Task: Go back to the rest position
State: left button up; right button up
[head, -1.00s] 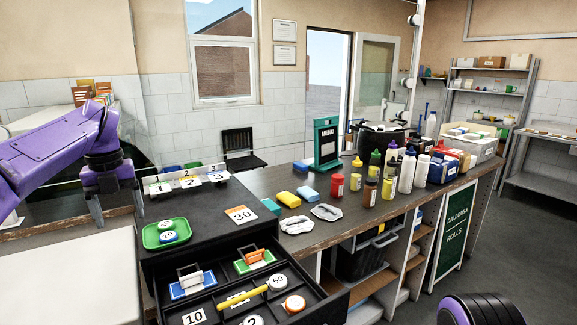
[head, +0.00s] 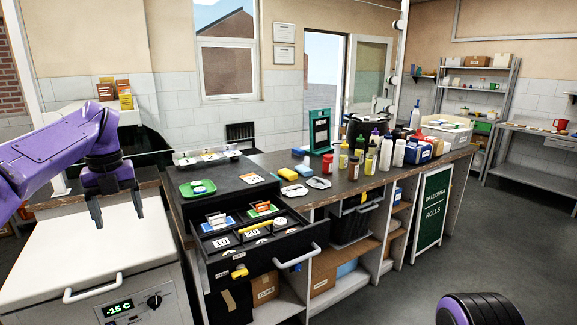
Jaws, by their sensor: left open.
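My left gripper (head: 115,215) hangs from the purple arm at the left of the head view. Its two fingers point down and are spread apart, with nothing between them. It is above the white freezer lid (head: 95,260) and to the left of the dark counter, touching nothing that I can see. At the lower right, a black and purple part of my right arm (head: 478,310) shows, but its gripper fingers are out of the picture.
An open drawer (head: 254,250) with number cards juts from the counter (head: 345,187). A green tray (head: 197,188) sits on top. Bottles (head: 386,153) and a menu stand (head: 319,132) stand further along. The grey floor (head: 400,290) at the right is clear.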

pick_arm(q)
jog(key=a+f+m+y, duration=0.5)
jog(key=a+f+y, duration=0.3)
jog(key=f+y, duration=0.1)
jog(key=d+f+m+t+y+b, duration=0.15)
jog(key=f+m+t, duration=0.25)
jog(key=f+m, duration=0.45)
jog(key=d+f+m+t+y, duration=0.2)
jog(key=f+m+t, duration=0.1)
jog(key=f+m, duration=0.55)
jog(key=s+d+f+m+h, duration=0.4)
jog(key=s+d+f+m, duration=0.1)
jog(key=s+f, duration=0.45)
jog(key=s+d+f+m+h, duration=0.3)
jog(key=s+d+f+m, duration=0.15)
jog(key=s+f, duration=0.45)
jog(key=s+d+f+m+g+h+b, duration=0.1)
jog(key=s+f, duration=0.3)
jog(key=s, duration=0.5)
jog(key=s+d+f+m+g+h+b, duration=0.1)
jog(key=s+f+m+g, duration=0.2)
jog(key=s, duration=0.7)
jog(key=shift+s+f, duration=0.3)
jog(key=shift+f, duration=0.2)
pick_arm(e)
jog(key=f, duration=0.3)
jog(key=shift+w+f, duration=0.2)
jog(key=shift+f, duration=0.05)
